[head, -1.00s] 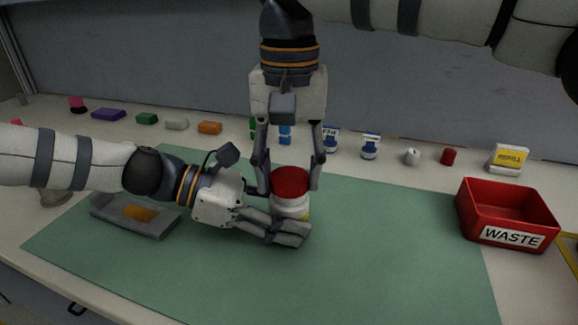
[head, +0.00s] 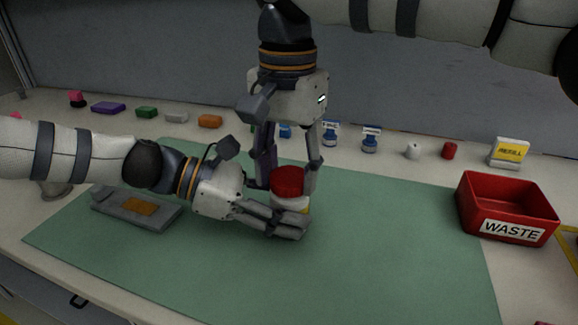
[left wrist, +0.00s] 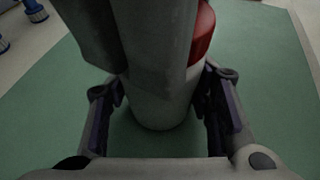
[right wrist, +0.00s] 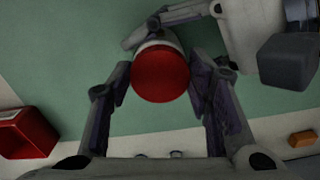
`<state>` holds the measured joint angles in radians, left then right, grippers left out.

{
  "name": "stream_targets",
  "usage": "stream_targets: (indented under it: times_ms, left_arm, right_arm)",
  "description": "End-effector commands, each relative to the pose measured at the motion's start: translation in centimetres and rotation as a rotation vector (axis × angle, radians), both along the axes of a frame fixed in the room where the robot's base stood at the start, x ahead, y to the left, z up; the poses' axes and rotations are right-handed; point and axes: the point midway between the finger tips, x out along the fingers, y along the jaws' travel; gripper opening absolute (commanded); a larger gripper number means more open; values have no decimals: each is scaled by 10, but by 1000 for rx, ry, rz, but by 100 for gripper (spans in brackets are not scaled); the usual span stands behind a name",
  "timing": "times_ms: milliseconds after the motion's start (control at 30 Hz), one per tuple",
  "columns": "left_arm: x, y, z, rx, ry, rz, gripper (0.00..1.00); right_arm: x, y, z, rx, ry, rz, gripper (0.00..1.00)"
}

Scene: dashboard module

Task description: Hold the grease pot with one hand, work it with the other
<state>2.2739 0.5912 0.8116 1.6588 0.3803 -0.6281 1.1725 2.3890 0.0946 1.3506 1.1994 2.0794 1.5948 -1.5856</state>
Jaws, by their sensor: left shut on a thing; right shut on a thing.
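The grease pot (head: 290,204) is a white jar with a red lid (head: 288,180) and a bit of yellow label, upright over the green mat. My left gripper (head: 282,222) comes in low from the left and is shut around the white body, which also shows in the left wrist view (left wrist: 160,108). My right gripper (head: 284,183) points down from above, its fingers shut on either side of the lid. The right wrist view shows the round lid (right wrist: 160,74) between those fingers. The fingers hide much of the jar; I cannot tell whether the lid is loose.
A red WASTE bin (head: 507,209) stands at the right. A grey tray with an orange patch (head: 138,208) lies at the left. Several coloured blocks, blue-and-white bottles and a yellow REFILL box (head: 510,152) line the back. The front and right of the mat (head: 390,245) are clear.

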Motion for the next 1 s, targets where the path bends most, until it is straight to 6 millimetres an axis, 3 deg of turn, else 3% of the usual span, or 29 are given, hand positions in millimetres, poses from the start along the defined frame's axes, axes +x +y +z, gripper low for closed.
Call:
stream_targets:
  times_ms: [400,533,600,733,800,867,1000]
  left_arm:
    - [0,0,-1,2,0,0,0]
    - [0,0,-1,2,1,0,0]
    - [0,0,-1,2,1,0,0]
    - [0,0,-1,2,1,0,0]
    - [0,0,-1,2,1,1,0]
    - [0,0,-1,2,1,0,0]
    - [0,0,-1,2,1,0,0]
  right_arm:
    - [8,2,0,5,-2,-1596,35]
    - [9,0,0,5,-1,-1968,35]
    - [9,0,-1,5,-2,-2097,35]
    - [9,0,-1,4,0,-2083,35]
    - [9,0,-1,4,0,-2082,57]
    - [9,0,-1,4,0,-2082,69]
    - [9,0,-1,5,0,-2081,69]
